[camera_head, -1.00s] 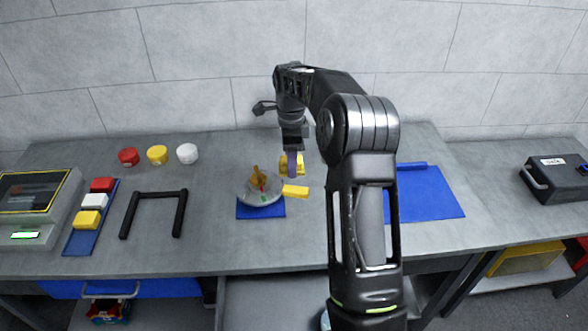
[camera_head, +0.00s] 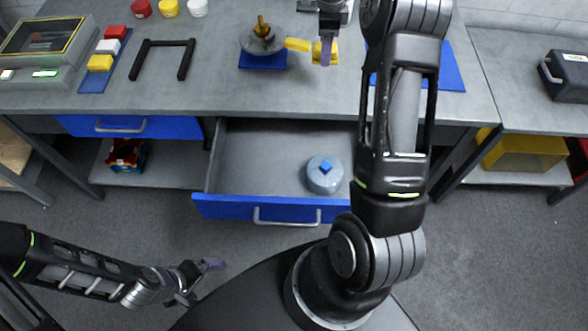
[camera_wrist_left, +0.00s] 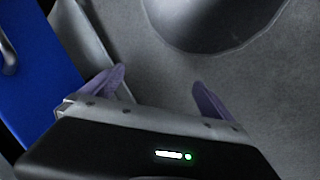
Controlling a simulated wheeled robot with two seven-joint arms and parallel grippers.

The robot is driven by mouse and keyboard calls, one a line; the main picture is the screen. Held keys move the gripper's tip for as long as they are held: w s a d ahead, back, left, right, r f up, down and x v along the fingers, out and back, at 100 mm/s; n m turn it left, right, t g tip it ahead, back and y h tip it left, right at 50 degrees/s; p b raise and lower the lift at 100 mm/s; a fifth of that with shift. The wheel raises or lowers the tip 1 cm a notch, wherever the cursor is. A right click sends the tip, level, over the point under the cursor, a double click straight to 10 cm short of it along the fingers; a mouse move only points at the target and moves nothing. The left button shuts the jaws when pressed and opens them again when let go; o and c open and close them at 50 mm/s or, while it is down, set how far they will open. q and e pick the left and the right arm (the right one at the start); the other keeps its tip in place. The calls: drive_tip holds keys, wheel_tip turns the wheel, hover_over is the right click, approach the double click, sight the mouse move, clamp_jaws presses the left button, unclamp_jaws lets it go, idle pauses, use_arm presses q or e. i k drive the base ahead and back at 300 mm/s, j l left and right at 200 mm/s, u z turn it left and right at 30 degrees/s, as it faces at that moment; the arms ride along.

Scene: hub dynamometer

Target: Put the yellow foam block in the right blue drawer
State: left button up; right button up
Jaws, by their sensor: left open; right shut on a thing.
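The yellow foam block (camera_head: 317,50) is on the grey bench top, partly hidden by my right gripper (camera_head: 326,52). The right gripper points down and is shut on the block; whether the block is lifted at all I cannot tell. The right blue drawer (camera_head: 275,208) is pulled open below the bench. A round grey-blue thing with a blue top (camera_head: 325,174) lies in its right part; the left part is bare. My left gripper (camera_head: 199,281) is open and empty, low in front of the drawer's left end. Its fingers also show apart in the left wrist view (camera_wrist_left: 160,95).
Left of the block, a grey round dish (camera_head: 256,42) stands on a blue mat (camera_head: 262,62), with a yellow piece (camera_head: 297,44) beside it. The left blue drawer (camera_head: 155,128) is shut. A black U-shaped frame (camera_head: 162,43) stands on the bench. My right arm covers the open drawer's right side.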

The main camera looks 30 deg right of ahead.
sight(255, 178)
drive_tip(key=i+j+z, duration=0.15)
drive_tip(key=j+z, duration=0.15)
drive_tip(key=j, duration=0.5)
drive_tip(key=j+z, duration=0.3)
drive_tip(key=j, duration=0.5)
